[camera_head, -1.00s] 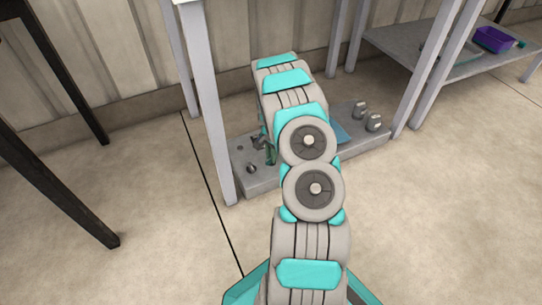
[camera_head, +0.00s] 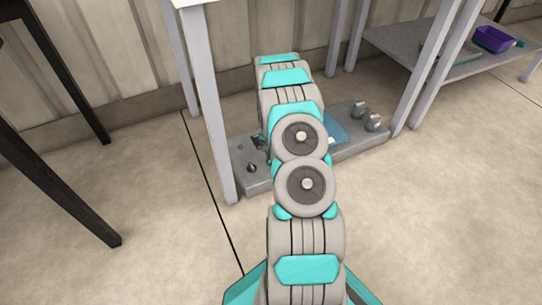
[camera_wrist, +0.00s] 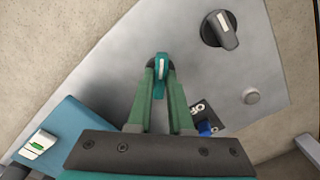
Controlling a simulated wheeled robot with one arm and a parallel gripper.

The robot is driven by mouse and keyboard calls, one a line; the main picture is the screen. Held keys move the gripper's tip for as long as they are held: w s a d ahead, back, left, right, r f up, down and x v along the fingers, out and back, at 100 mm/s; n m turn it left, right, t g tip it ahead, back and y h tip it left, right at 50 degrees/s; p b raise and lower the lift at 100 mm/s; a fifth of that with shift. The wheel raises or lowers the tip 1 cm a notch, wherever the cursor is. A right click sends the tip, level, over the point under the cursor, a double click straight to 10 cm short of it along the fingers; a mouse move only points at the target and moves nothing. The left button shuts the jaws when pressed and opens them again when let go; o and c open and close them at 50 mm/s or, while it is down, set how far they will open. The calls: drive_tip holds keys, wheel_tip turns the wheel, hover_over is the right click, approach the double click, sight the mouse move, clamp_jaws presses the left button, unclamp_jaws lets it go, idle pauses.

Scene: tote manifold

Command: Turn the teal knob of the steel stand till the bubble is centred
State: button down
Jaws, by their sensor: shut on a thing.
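The steel stand (camera_head: 258,182) is a low grey slab on the floor under a table in the head view. Its grey top (camera_wrist: 120,55) fills much of the wrist view. The teal knob (camera_wrist: 160,64) is a narrow upright grip with a pale mark, on a dark round base. My gripper (camera_wrist: 161,80) has its two green fingers closed on the knob from both sides. A white level (camera_wrist: 38,146) with a green vial sits on a blue plate (camera_wrist: 75,138) at lower left. The vial is too small to read the bubble's place. In the head view my arm hides the knob.
A black knob (camera_wrist: 220,28) with a pale pointer, a grey round button (camera_wrist: 252,96) and a blue switch (camera_wrist: 205,127) by a dark label are near my gripper. Table legs (camera_head: 212,110) flank the stand. Two grey metal pieces (camera_head: 366,114) stand at its right end.

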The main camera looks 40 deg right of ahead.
drive_tip(key=c, duration=0.8)
unclamp_jaws()
wheel_tip(320, 180, up, 8)
drive_tip(key=shift+f+p, duration=0.1)
drive_tip(key=shift+p, duration=0.2)
idle(0.5)
